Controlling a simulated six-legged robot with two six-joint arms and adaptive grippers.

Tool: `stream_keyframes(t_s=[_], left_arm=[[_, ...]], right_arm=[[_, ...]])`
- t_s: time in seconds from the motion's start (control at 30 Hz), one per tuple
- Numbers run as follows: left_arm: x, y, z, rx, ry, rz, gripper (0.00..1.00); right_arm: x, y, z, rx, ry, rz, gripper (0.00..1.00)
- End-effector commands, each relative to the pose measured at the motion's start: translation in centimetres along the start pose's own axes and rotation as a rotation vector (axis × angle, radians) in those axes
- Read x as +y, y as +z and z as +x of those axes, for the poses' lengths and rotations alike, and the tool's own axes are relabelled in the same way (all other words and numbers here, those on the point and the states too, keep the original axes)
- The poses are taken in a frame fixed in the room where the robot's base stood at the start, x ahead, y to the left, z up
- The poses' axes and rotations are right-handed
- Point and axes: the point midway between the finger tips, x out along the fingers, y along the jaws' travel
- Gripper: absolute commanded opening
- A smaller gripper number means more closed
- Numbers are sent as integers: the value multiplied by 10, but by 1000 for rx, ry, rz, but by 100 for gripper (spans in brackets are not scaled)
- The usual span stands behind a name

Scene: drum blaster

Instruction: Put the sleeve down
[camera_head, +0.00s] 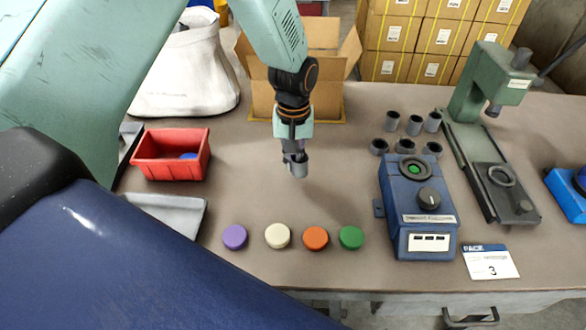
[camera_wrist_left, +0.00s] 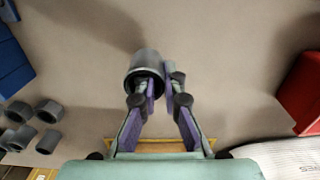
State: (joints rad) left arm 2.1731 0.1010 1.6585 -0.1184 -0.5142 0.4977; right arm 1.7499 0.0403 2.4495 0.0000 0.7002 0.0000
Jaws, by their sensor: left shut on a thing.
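My left gripper (camera_head: 293,150) reaches down over the middle of the table (camera_head: 345,183). It is shut on a small dark grey sleeve (camera_head: 298,168), a short open tube. In the left wrist view the sleeve (camera_wrist_left: 146,64) is at the tips of the gripper (camera_wrist_left: 160,82), with its open end towards the camera. The sleeve looks roughly upright; its gap to the table is hard to judge. Several similar grey sleeves (camera_head: 415,125) stand in two rows on the right of the table. My right gripper is out of view.
A red bin (camera_head: 148,171) and grey tray (camera_head: 172,222) are at left. Purple, cream, orange and green caps (camera_head: 316,238) line the front. A blue control box (camera_head: 420,232) and green press (camera_head: 473,133) stand at right, an open cardboard box (camera_head: 262,100) behind. The table around the gripper is clear.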

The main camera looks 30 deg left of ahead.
Motion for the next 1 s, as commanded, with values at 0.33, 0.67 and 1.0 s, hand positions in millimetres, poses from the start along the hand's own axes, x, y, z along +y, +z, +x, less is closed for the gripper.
stream_keyframes(t_s=[0.33,0.67,1.0], left_arm=[[-1,-2,34,0,1,0,0],[-2,-3,36,-1,0,1,12],[-2,-2,36,-1,0,1,31]], right_arm=[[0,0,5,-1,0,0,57],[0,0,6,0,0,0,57],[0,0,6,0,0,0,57]])
